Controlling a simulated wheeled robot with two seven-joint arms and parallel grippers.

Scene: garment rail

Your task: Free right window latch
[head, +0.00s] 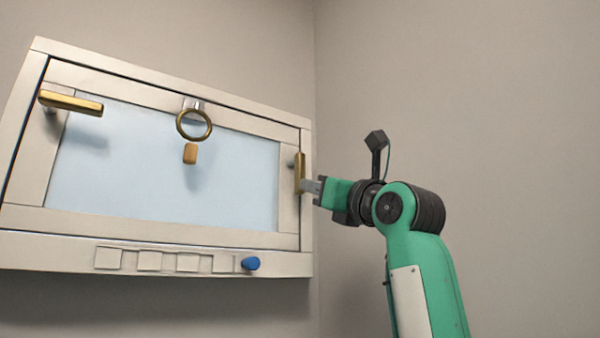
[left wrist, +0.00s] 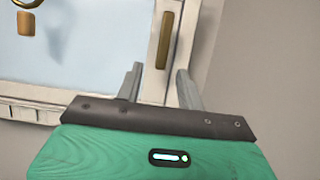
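The right window latch (head: 299,170) is a brass bar on the right side of the white window frame and stands upright. It also shows upright in the left wrist view (left wrist: 165,40). My left gripper (head: 311,187) is at the right edge of the frame, close to the lower part of this latch. In the left wrist view the two fingers of my left gripper (left wrist: 160,69) are spread apart, with the latch's lower end just ahead of the gap. I cannot tell whether a finger touches it. My right gripper is in neither view.
The left latch (head: 70,103) lies roughly level across the frame. A brass ring (head: 194,124) and a small tan tag (head: 190,153) hang before the pale pane (head: 120,165). A blue knob (head: 250,263) sits on the lower rail. The wall to the right is bare.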

